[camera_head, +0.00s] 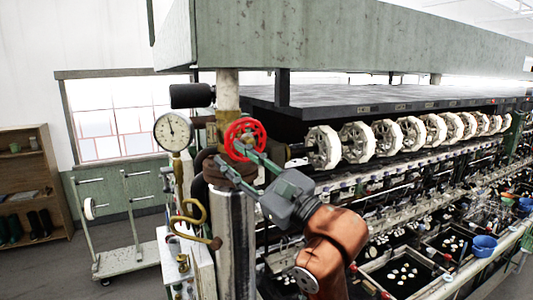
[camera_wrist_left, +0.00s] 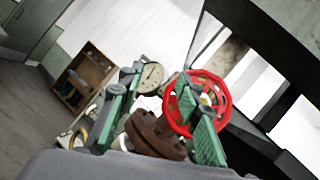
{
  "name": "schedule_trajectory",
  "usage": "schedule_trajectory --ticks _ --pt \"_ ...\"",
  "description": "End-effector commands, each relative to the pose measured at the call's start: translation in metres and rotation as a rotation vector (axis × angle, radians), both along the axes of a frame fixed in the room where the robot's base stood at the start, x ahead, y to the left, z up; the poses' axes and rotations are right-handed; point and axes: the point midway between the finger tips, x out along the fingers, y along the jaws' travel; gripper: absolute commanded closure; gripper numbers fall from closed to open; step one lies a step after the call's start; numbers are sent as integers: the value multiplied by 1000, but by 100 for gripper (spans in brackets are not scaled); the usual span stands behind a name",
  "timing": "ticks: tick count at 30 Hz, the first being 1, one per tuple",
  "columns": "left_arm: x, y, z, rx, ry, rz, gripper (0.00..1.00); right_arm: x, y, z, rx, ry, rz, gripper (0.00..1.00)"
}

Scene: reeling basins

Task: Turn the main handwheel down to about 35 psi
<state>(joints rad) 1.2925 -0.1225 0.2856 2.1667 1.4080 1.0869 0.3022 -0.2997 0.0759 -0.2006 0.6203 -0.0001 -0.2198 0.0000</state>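The red spoked handwheel (camera_head: 245,139) sits on the pipework beside the upright pipe. The round white pressure gauge (camera_head: 173,131) is to its left, with its needle pointing roughly up; its numbers are too small to read. My left gripper (camera_head: 231,154) is at the wheel, its green fingers spread apart. In the left wrist view the right finger overlaps the handwheel (camera_wrist_left: 221,97), and I cannot tell whether they touch. A brown flange (camera_wrist_left: 152,137) and the gauge (camera_wrist_left: 151,76) show between the fingers. My right gripper is not in view.
A brass-coloured curved pipe (camera_head: 190,215) is below the gauge. A row of white reels (camera_head: 358,142) and basins runs away to the right. A wheeled cart (camera_head: 130,258) and a wooden shelf (camera_head: 30,165) stand at the left, with open floor between.

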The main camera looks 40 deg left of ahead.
Motion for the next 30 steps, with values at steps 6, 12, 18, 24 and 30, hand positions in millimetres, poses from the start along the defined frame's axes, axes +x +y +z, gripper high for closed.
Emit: schedule_trajectory --ticks 6,12,18,24,30 --pt "22 -30 11 -282 -142 -322 68 0 -1 0 -1 0 1 68" --pt "33 -52 16 -385 -172 -458 68 0 -3 0 -3 1 2 68" --pt "42 -39 16 -399 -173 -470 68 0 -5 5 -5 0 1 68" --pt "55 -13 17 -396 -174 -467 68 0 -6 12 -6 0 1 68" --pt "64 4 16 -396 -172 -468 68 0 -6 16 -6 0 1 68"
